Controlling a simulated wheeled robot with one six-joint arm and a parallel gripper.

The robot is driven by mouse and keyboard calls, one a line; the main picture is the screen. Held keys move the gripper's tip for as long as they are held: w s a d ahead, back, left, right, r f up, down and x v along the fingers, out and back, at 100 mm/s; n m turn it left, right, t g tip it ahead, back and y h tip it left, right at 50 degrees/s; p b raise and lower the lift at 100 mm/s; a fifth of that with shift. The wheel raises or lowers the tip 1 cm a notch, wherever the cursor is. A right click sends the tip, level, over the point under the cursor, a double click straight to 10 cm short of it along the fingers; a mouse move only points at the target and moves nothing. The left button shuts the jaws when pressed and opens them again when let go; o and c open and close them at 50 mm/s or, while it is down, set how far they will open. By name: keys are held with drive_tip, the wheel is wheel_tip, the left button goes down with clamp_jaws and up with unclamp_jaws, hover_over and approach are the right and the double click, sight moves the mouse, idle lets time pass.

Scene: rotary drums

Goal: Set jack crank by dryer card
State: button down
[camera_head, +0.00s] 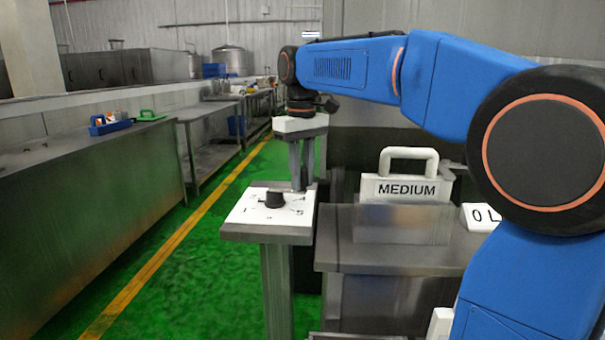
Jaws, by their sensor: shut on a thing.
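The dryer card (405,189) is a white plate with a handle on top and reads "MEDIUM". It stands upright on a grey metal table right of the dial stand. The jack crank (274,200) shows as a dark knob on a white dial plate (245,211) with small black marks, mostly too small to read. My gripper (302,186) points down at the back right of the plate, beside the knob. Its grey fingers are shut, with their tips at crank height; the part of the crank between them is hidden.
A second white card (484,217) reading "0 L" is partly hidden by my blue arm. A long steel counter (90,200) at left holds a blue bin (110,127) and a green-handled item (148,116). The green floor between counter and stand is clear.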

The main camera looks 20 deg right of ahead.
drive_tip(key=s+a+m, duration=0.1)
drive_tip(key=m, duration=0.1)
drive_tip(key=s+a+m, duration=0.1)
drive_tip(key=m, duration=0.1)
drive_tip(key=shift+m, duration=0.3)
drive_tip(key=a+m, duration=0.1)
drive_tip(key=m, duration=0.1)
drive_tip(key=s+a+m, duration=0.1)
drive_tip(key=m, duration=0.1)
drive_tip(key=shift+s+a+m, duration=0.1)
drive_tip(key=shift+a+m, duration=0.2)
drive_tip(key=shift+a, duration=0.1)
drive_tip(key=a+m, duration=0.2)
drive_tip(key=m, duration=0.1)
drive_tip(key=shift+w+a+m, duration=0.1)
drive_tip(key=shift+a+m, duration=0.45)
drive_tip(key=shift+m, duration=0.4)
drive_tip(key=shift+w+a+m, duration=0.1)
drive_tip(key=shift+a+m, duration=0.4)
drive_tip(key=shift+m, duration=0.45)
drive_tip(key=shift+a, duration=0.1)
drive_tip(key=c, duration=1.5)
unclamp_jaws()
drive_tip(key=shift+c, duration=0.2)
